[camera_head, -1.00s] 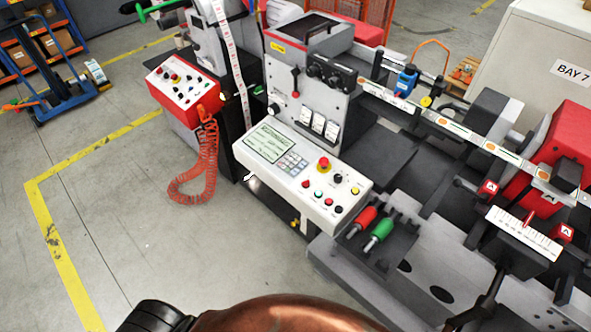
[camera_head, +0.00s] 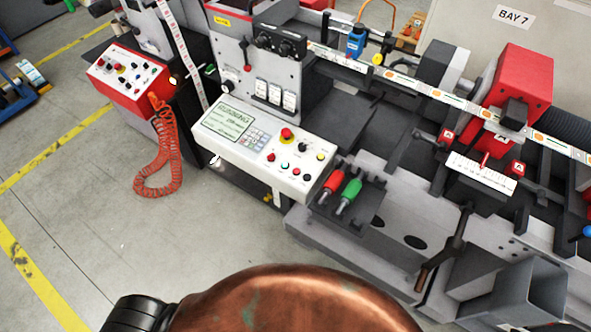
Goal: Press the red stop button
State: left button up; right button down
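The white control panel (camera_head: 230,162) of the label machine stands near the middle of the head view. It carries a screen (camera_head: 229,121), a keypad (camera_head: 257,136) and several coloured buttons. A red mushroom button (camera_head: 286,135) on a yellow base stands up at its upper edge. Another red mushroom button (camera_head: 120,68) is on the separate red-sided panel at upper left. Neither of my grippers is in view, and nothing touches the buttons.
Red and green handled tools (camera_head: 341,189) lie in a dark holder right of the panel. A coiled red cable (camera_head: 160,160) hangs from the left panel. The label web (camera_head: 430,90) crosses the machine at right. Open floor (camera_head: 110,220) lies at front left.

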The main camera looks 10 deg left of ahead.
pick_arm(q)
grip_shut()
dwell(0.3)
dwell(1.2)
